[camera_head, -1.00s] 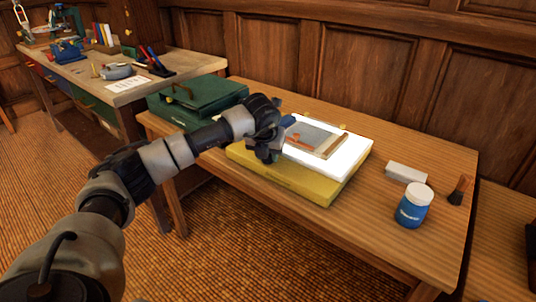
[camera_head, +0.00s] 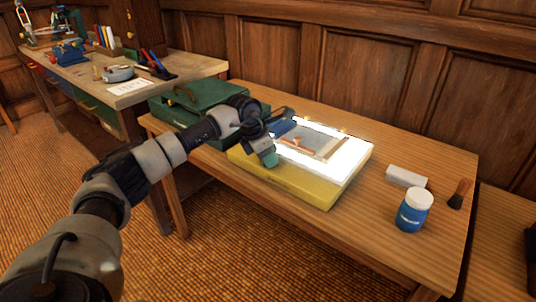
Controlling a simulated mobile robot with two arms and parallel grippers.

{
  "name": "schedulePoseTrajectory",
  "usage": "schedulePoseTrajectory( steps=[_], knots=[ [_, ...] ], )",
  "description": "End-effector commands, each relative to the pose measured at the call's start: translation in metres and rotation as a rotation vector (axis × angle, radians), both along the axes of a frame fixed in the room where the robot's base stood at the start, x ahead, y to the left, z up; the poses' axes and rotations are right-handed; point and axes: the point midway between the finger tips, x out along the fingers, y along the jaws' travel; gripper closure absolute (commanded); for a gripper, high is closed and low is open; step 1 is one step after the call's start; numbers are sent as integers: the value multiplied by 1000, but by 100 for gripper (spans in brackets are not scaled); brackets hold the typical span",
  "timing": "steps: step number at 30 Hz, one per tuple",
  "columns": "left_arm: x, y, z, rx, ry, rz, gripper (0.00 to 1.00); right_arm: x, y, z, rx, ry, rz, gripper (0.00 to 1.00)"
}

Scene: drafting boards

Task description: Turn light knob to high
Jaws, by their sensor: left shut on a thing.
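A yellow light box (camera_head: 310,186) lies on the wooden bench, with a brightly lit white top panel (camera_head: 345,165). On the panel lie a framed sheet with a brown edge (camera_head: 328,149) and a small orange-brown piece. My left gripper (camera_head: 275,145) reaches in from the left over the box's left end. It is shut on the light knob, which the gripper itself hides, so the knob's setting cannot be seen. My right gripper is not in view.
A green case (camera_head: 200,100) stands just behind and left of the light box. A blue jar with a white lid (camera_head: 413,208), a white block (camera_head: 406,176) and a dark brush (camera_head: 460,193) are at the right. The bench's front right is clear. A cluttered desk (camera_head: 128,92) stands behind left.

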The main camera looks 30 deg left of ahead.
Motion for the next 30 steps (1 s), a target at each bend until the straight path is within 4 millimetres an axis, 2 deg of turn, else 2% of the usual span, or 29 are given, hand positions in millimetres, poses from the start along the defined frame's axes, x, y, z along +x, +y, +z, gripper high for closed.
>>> schedulePoseTrajectory(
  steps=[6,15,30],
  knots=[
    [1,1,2,0,-2,-174,89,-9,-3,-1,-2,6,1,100],
    [1,1,1,1,-1,-339,89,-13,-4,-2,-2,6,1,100],
    [1,1,1,3,-2,-407,89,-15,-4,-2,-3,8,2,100]
  ],
)
